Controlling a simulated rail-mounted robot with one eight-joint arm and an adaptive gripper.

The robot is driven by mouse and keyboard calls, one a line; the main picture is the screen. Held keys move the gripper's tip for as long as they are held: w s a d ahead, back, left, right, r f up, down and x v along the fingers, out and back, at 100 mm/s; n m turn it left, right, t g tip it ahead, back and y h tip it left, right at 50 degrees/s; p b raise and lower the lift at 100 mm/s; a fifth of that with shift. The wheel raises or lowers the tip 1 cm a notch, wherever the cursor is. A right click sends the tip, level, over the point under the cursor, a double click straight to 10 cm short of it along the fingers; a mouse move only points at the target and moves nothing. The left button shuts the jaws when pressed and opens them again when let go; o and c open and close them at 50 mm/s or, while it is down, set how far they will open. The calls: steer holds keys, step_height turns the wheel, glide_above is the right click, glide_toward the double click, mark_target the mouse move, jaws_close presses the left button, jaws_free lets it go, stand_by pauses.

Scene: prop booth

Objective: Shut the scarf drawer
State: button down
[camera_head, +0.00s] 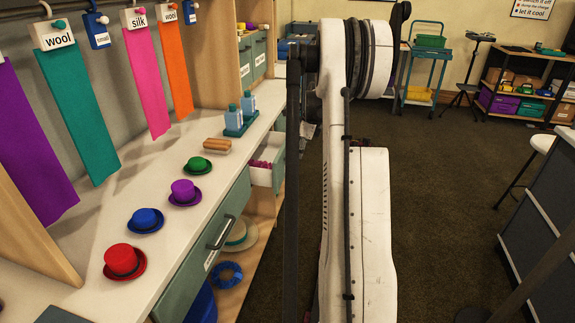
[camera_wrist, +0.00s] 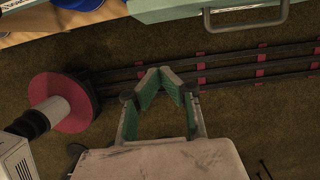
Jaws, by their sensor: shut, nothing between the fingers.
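An open drawer (camera_head: 262,176) with pale walls juts out from under the counter in the head view. Pink cloth (camera_head: 264,160) lies in it, and my arm stands close to its right. My gripper (camera_wrist: 161,73) is shut and empty in the wrist view, its green-padded fingers meeting in a point above the dark floor. A teal drawer front with a metal handle (camera_wrist: 245,20) crosses the top of that view, apart from the fingertips. I cannot tell whether it is the same drawer. The gripper is not visible in the head view.
The counter (camera_head: 170,228) carries several small hats, a brush (camera_head: 217,145) and blue bottles. A shut teal drawer (camera_head: 190,280) with a handle is nearer. Scarves hang above. Dark rails (camera_wrist: 230,65) run along the floor. A grey cabinet (camera_head: 545,245) stands right, with open floor between.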

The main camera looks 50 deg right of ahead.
steer(key=w+a+f+b, duration=0.2)
steer(key=w+f, duration=0.4)
steer(key=f, duration=0.3)
steer(key=shift+a+f+b, duration=0.2)
steer(key=shift+a+b, duration=0.1)
steer(key=shift+b, duration=0.05)
steer(key=shift+w, duration=0.1)
